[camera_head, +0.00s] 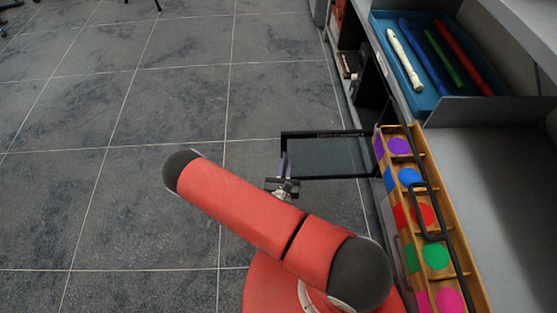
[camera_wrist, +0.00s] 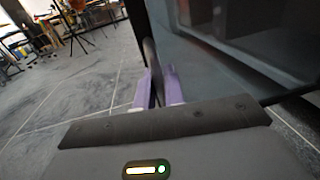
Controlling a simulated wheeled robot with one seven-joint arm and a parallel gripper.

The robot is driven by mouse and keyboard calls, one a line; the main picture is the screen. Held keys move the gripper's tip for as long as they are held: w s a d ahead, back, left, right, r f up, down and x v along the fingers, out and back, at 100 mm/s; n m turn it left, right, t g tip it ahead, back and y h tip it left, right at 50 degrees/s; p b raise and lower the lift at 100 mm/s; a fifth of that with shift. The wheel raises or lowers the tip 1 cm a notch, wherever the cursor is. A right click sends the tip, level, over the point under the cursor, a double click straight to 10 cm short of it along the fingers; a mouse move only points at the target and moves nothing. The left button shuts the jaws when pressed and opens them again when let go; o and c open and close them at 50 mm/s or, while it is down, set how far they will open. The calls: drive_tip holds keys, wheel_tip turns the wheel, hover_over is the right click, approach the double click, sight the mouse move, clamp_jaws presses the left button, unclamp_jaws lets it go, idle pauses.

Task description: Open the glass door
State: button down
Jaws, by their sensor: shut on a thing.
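The glass door (camera_head: 335,158) is a dark-framed pane that stands out from the cabinet front over the floor in the head view. In the wrist view its dark pane (camera_wrist: 225,70) fills the upper right. My gripper (camera_head: 286,167) is at the door's outer left end. In the wrist view my purple fingers (camera_wrist: 158,88) are shut on a dark upright bar, the door handle (camera_wrist: 151,62). My arm and wrist partly cover the near side of the gripper in the head view.
A wooden rack with coloured discs (camera_head: 450,262) stands right of the door, along the cabinet. A blue tray (camera_head: 428,101) with several recorder-like instruments is at upper right. The grey tiled floor (camera_head: 110,105) left of the door is open. Furniture legs (camera_wrist: 75,30) stand far off.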

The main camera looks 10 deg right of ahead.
drive_tip(key=shift+s, duration=0.8)
drive_tip(key=c, duration=1.6)
unclamp_jaws()
drive_tip(key=v, duration=0.8)
drive_tip(key=shift+w+p, duration=0.1)
drive_tip(key=shift+p, duration=0.25)
